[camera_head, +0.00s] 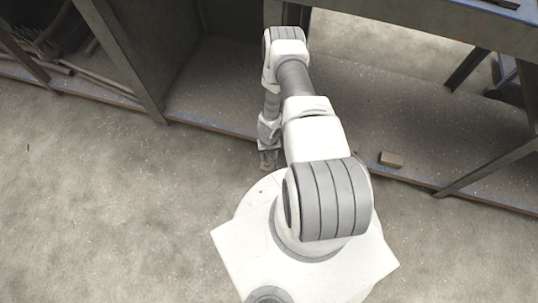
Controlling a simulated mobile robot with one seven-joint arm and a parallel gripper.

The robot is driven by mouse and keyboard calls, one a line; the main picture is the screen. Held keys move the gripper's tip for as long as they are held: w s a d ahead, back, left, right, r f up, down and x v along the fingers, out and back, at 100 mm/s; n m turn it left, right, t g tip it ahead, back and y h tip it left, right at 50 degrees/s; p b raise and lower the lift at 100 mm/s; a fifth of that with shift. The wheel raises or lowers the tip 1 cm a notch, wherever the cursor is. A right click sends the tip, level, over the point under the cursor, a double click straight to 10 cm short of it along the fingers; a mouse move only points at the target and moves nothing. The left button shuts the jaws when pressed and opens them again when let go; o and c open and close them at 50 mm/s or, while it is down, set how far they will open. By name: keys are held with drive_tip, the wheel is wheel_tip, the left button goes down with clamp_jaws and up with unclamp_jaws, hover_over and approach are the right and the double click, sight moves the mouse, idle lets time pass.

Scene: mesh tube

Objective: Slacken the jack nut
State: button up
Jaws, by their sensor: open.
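No jack or jack nut can be made out in the head view. My gripper (267,161) hangs at the end of my folded arm, low beside the front edge of a low shelf. It is small and partly hidden by my arm's own links. Its jaws are open, and I see nothing held between them.
A metal frame with a low shelf (220,85) runs across the back. Slanting posts (125,60) divide it. Pipes or rods (75,68) lie at the left. A small brown block (391,159) sits near the shelf's front edge. The concrete floor (100,220) is clear at the front left.

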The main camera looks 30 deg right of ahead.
drive_tip(key=shift+r, duration=0.1)
wheel_tip(320, 180, up, 17)
drive_tip(key=p, duration=0.6)
idle(0.3)
